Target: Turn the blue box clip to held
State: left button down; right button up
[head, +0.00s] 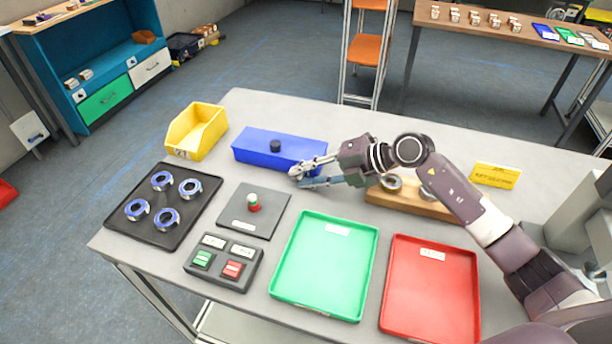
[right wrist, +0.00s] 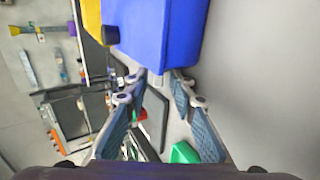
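The blue box (head: 300,149) stands near the back of the grey table, left of my right arm. A dark round clip (head: 275,145) sits on its top. In the right wrist view the blue box (right wrist: 165,30) fills the top middle, and the dark clip (right wrist: 111,35) shows at its left side. My right gripper (head: 298,177) is at the box's front right, with its fingers pointing left. In the right wrist view my right gripper (right wrist: 160,76) has its two fingers apart, with nothing between them. I cannot tell whether a fingertip touches the box. My left gripper is not in view.
A yellow bin (head: 197,128) stands left of the box. A black tray (head: 140,232) with several rings, a button panel (head: 223,262), a green tray (head: 325,265) and a red tray (head: 432,290) lie in front. A wooden block (head: 415,201) is under my right arm.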

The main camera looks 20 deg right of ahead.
jog(key=shift+a+f, duration=0.15)
jog(key=shift+s+d+r, duration=0.15)
jog(key=shift+d+r, duration=0.1)
jog(key=shift+d, duration=0.15)
jog(key=shift+v, duration=3.55)
